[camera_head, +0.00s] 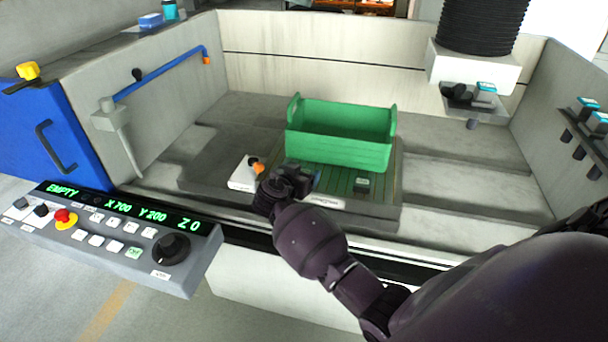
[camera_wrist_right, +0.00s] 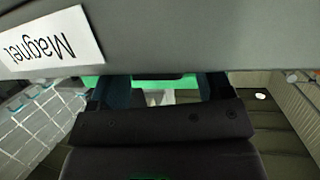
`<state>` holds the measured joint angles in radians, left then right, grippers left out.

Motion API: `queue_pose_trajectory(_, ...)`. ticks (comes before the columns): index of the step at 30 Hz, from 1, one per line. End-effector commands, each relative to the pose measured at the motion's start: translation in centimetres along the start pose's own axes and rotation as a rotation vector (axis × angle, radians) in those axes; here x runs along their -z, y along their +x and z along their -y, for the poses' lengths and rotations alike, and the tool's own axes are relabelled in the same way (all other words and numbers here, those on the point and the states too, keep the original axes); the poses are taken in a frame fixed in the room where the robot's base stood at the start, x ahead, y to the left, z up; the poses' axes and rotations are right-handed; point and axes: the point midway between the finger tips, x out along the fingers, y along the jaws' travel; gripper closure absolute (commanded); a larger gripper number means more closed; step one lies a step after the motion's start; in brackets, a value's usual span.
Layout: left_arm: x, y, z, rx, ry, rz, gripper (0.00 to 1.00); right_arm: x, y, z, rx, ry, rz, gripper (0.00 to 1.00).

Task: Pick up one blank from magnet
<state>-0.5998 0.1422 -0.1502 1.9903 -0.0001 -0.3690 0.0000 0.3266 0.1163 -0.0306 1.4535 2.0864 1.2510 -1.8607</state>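The magnet (camera_head: 385,209) is a dark, flat striped plate on the machine bed in the head view, with a white label on its front edge. The label reads "Magnet" (camera_wrist_right: 50,40) upside down in the right wrist view. A small dark block (camera_head: 362,183), perhaps a blank, sits on the plate to the right of my right gripper (camera_head: 312,181). That gripper is low over the plate's left part. In the wrist view its fingers (camera_wrist_right: 160,92) stand apart, with something pale and unclear visible between them. No blank is clearly seen in its grip. My left gripper is out of view.
A green crate (camera_head: 340,135) stands right behind the gripper. A white box with an orange knob (camera_head: 243,175) is close on its left. The control panel (camera_head: 120,235) is at front left. A machine head (camera_head: 472,70) hangs at back right. The bed at right is clear.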

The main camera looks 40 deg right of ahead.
Motion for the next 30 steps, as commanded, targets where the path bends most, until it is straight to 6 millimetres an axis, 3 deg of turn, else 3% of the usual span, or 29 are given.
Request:
queue_pose_trajectory(1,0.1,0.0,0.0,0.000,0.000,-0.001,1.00,0.0,0.0,0.0,0.000,0.000,0.000,0.36)
queue_pose_trajectory(11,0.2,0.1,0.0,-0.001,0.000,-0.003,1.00,0.0,0.0,0.0,0.000,0.000,0.000,0.86)
queue_pose_trajectory(22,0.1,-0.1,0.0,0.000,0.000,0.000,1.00,0.6,-0.2,0.1,0.001,0.003,-0.002,0.87)
queue_pose_trajectory(26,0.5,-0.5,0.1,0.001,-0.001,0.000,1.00,2.2,-0.7,0.1,0.001,0.005,-0.002,0.87)
queue_pose_trajectory(30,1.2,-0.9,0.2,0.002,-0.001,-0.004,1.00,5.2,-1.6,0.1,0.001,0.007,-0.004,0.87)
